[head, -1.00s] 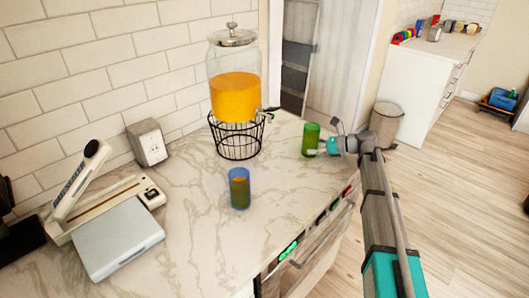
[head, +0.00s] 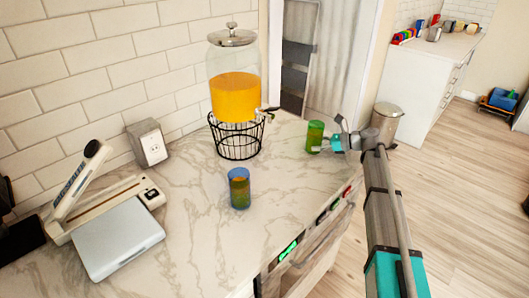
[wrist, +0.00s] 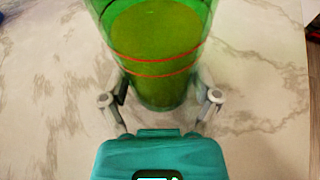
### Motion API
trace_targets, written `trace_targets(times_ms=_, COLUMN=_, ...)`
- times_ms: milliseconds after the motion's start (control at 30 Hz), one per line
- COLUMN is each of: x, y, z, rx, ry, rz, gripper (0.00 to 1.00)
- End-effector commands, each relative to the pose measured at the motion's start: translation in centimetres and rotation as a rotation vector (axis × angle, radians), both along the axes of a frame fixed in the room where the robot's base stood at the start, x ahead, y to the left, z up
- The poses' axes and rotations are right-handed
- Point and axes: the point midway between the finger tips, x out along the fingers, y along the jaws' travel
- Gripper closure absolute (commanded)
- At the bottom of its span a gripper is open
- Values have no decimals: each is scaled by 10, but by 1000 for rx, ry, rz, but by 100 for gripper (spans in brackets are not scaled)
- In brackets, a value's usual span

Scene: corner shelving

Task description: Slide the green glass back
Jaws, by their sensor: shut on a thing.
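The green glass (head: 315,134) stands upright on the marble counter (head: 190,235), near its right edge and to the right of the drink dispenser. My gripper (head: 318,149) reaches in from the right, low on the glass, and is shut on it. In the wrist view the green glass (wrist: 155,45) fills the top middle, with thin red lines around it and something green-yellow inside. The fingers of my gripper (wrist: 158,92) lie on either side of its lower part. Its rim is cut off there.
A dispenser of orange drink (head: 235,95) stands on a black wire stand (head: 238,140) left of the glass. A blue glass (head: 239,188) stands nearer the front.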

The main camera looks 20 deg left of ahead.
Motion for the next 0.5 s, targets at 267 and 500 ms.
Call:
trace_targets(times_ms=267, x=0, y=0, z=0, rx=0, ry=0, rz=-1, gripper=47)
trace_targets(times_ms=500, x=0, y=0, z=0, rx=0, ry=0, rz=-1, gripper=0)
